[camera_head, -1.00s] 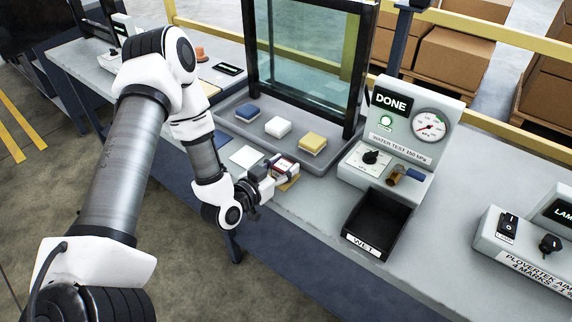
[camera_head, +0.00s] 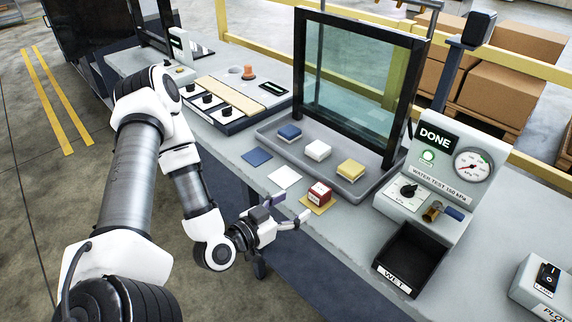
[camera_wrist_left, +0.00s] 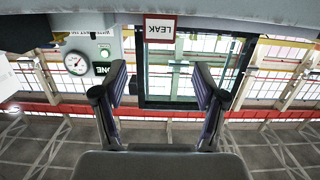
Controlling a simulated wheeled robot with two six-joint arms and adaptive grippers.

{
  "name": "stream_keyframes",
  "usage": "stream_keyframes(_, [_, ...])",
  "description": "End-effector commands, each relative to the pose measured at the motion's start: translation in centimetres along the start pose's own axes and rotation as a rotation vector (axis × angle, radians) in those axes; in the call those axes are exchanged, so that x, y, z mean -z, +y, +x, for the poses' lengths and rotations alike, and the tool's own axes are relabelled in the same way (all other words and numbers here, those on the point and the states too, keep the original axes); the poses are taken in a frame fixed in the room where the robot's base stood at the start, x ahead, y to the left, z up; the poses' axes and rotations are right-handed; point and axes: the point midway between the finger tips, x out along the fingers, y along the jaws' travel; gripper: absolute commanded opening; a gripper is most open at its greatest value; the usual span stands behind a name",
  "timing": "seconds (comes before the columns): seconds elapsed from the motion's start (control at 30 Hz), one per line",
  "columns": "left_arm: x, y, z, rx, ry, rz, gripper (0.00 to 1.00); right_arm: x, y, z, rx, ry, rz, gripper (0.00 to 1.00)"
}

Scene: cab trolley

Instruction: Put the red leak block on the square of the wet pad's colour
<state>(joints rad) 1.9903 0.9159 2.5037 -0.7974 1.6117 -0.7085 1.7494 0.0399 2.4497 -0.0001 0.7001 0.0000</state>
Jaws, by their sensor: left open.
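The red leak block (camera_head: 320,191) stands on the yellow square (camera_head: 314,206) at the bench's front edge. It also shows in the left wrist view (camera_wrist_left: 159,29), its LEAK label upside down. My left gripper (camera_head: 293,207) is open and empty, just in front of the block and apart from it. A white square (camera_head: 285,177) and a blue square (camera_head: 257,157) lie bare to the left. Blue (camera_head: 290,132), white (camera_head: 317,149) and yellow (camera_head: 350,169) pads sit in the grey tray (camera_head: 270,136) under the glass pane. I cannot tell which pad is wet.
A black bin labelled WET (camera_head: 411,257) stands to the right, below the tester panel (camera_head: 438,160) with its gauge and DONE sign. A framed glass pane (camera_head: 352,85) rises behind the pads. A switch panel (camera_head: 225,105) is at the left.

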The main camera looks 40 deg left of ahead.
Motion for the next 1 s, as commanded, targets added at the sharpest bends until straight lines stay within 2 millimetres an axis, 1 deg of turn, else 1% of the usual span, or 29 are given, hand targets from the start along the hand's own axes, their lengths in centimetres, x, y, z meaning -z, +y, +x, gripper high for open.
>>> stream_keyframes(0.03, [0.6,0.0,-1.0,0.0,-0.007,-0.002,0.71,0.0,0.0,-1.5,0.0,0.0,0.0,0.46])
stream_keyframes(0.13, [0.1,0.2,-1.8,-0.007,-0.014,0.0,0.71,0.0,0.0,-1.9,0.0,0.001,0.0,0.46])
stream_keyframes(0.17, [-0.3,0.5,-1.8,-0.018,-0.032,-0.001,0.71,0.0,0.0,-1.9,0.0,0.001,0.0,0.46])
stream_keyframes(0.23, [-2.4,2.0,-1.5,-0.069,-0.126,-0.009,0.71,0.0,0.0,-1.8,0.0,0.0,0.0,0.46])
stream_keyframes(0.27, [-3.7,3.0,-1.4,-0.099,-0.192,-0.016,0.71,0.0,0.0,-1.8,0.0,0.0,0.0,0.46])
stream_keyframes(0.3, [-6.0,4.5,-1.4,-0.14,-0.305,-0.028,0.71,0.0,0.0,-1.7,0.0,0.0,0.0,0.46])
stream_keyframes(0.37, [-10.0,6.8,-2.3,-0.187,-0.517,-0.046,0.71,0.0,0.0,-1.7,0.0,0.0,0.0,0.46])
stream_keyframes(0.4, [-12.7,8.1,-3.5,-0.198,-0.673,-0.059,0.71,0.0,0.0,-1.7,0.0,0.0,0.0,0.46])
stream_keyframes(0.47, [-16.3,9.4,-6.0,-0.178,-0.899,-0.076,0.71,0.0,0.0,-1.7,0.0,0.0,0.0,0.46])
stream_keyframes(0.5, [-18.1,10.0,-7.8,-0.146,-1.033,-0.082,0.71,0.0,0.0,-1.7,0.0,0.0,0.0,0.46])
stream_keyframes(0.6, [-20.9,10.7,-11.7,-0.031,-1.281,-0.091,0.71,0.0,0.0,-1.7,0.0,0.0,0.0,0.46])
stream_keyframes(0.7, [-21.9,10.8,-14.0,0.058,-1.399,-0.098,0.71,0.0,0.0,-1.7,0.0,0.0,0.0,0.46])
stream_keyframes(0.73, [-22.0,10.8,-14.4,0.073,-1.414,-0.099,0.71,0.0,0.0,-1.7,0.0,0.0,0.0,0.46])
stream_keyframes(0.8, [-22.1,10.7,-14.6,0.086,-1.427,-0.103,0.71,0.0,0.0,-1.7,0.0,0.0,0.0,0.46])
stream_keyframes(1.0, [-22.1,10.7,-14.5,0.084,-1.423,-0.104,0.71,0.0,0.0,-1.7,0.0,0.0,0.0,0.46])
